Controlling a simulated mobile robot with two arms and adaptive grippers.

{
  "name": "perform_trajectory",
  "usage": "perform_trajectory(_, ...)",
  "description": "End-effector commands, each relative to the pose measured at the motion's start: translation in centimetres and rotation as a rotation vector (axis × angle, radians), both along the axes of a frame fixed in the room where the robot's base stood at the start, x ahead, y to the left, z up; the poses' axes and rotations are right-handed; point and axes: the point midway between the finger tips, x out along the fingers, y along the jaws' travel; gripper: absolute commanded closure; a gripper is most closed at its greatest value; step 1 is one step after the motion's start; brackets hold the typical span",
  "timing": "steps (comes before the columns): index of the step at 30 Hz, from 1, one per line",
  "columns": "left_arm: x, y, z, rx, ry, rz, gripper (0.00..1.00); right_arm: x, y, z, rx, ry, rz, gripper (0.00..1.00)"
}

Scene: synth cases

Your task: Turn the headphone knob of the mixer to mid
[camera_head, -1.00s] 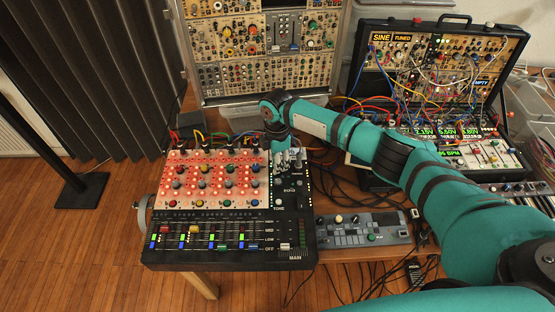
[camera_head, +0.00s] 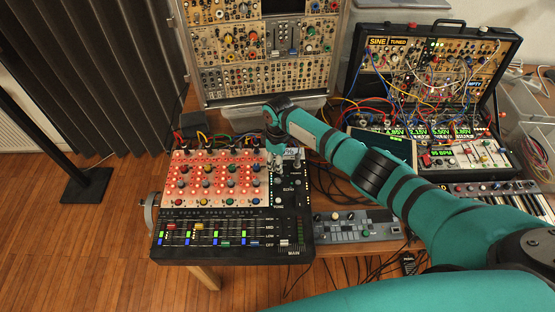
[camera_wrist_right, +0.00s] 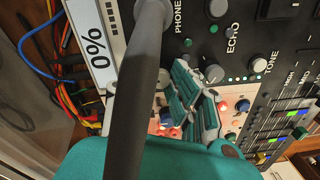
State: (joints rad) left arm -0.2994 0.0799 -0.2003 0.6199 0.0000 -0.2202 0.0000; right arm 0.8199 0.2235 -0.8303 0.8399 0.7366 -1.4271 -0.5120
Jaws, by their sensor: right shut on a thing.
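The black mixer (camera_head: 283,259) lies at the table's front. Its headphone knob, by the PHONES print, shows grey at the top of the right wrist view (camera_wrist_right: 152,12). A small display (camera_wrist_right: 97,36) beside it reads 0%. My right gripper (camera_head: 284,160) is at the mixer's upper right corner, shut on the headphone knob; it hides much of the knob in the head view. A dark grey bar crosses the wrist view up to the knob and hides part of it. The knob's pointer is not visible. My left gripper is not in view.
The ECHO knob (camera_wrist_right: 212,73) and TONE knob (camera_wrist_right: 258,65) sit close by. Red-panel knobs (camera_head: 205,180) and cables lie left of my gripper. A modular rack (camera_head: 265,80) stands behind; a synth case (camera_head: 440,55) and a small grey controller (camera_head: 350,230) stand at right.

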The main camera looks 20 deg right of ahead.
Motion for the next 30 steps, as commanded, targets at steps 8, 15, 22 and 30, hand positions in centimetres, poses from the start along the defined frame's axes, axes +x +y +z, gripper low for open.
perform_trajectory(8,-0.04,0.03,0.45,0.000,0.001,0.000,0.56,0.09,0.01,0.16,0.001,-0.002,-0.064,1.00)
perform_trajectory(15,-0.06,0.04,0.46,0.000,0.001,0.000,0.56,0.12,0.01,0.14,0.001,-0.003,-0.071,1.00)
perform_trajectory(22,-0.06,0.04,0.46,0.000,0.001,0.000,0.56,0.13,0.03,0.15,0.001,-0.003,-0.070,0.76)
perform_trajectory(30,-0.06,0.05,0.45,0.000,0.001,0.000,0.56,0.07,0.00,0.07,0.001,-0.002,-0.070,0.56)
